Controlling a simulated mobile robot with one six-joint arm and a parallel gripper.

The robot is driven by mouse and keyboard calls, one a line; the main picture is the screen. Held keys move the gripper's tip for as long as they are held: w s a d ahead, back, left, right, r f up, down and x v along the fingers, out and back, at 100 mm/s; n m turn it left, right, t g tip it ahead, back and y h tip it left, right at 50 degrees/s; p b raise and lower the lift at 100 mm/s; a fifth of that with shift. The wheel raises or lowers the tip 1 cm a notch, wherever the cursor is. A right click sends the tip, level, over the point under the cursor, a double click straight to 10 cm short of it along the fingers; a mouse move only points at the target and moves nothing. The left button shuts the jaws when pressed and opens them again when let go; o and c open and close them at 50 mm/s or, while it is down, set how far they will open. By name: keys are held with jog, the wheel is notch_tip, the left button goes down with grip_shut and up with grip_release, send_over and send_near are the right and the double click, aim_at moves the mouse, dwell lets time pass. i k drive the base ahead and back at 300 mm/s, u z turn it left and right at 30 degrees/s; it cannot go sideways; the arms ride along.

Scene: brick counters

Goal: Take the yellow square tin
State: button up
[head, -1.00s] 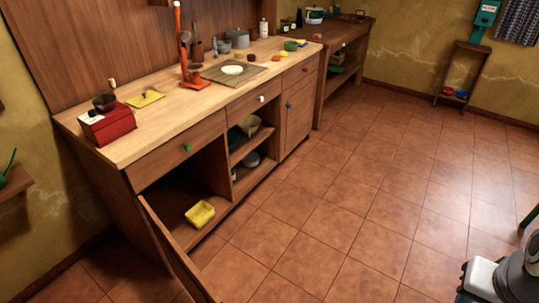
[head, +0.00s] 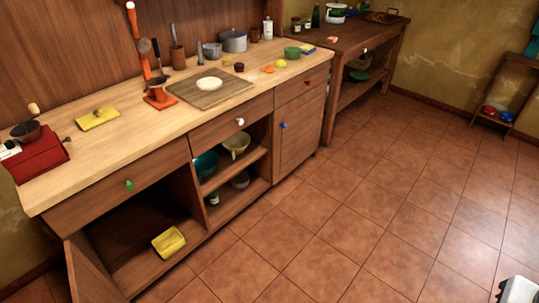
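The yellow square tin (head: 168,241) sits on the bottom board of the open left compartment of the wooden counter, near its front edge. It looks like a shallow, open-topped tray and is fully visible. The compartment's hinged door (head: 88,272) stands open at its left. My gripper's fingers do not show; only a white and dark piece, probably part of my arm, enters the bottom right corner, far from the tin.
The counter top (head: 95,155) holds a red box (head: 40,160), a yellow cloth-like item (head: 98,118), an orange stand (head: 160,98) and a cutting board (head: 212,90). Shelves with bowls lie right of the tin's compartment. The tiled floor (head: 330,225) in front is clear.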

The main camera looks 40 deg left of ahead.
aim_at(168, 244)
jog(key=i, duration=1.75)
jog(key=u, duration=1.15)
jog(key=k, duration=0.1)
jog(key=u, duration=2.4)
jog(key=i, duration=1)
jog(key=u, duration=0.05)
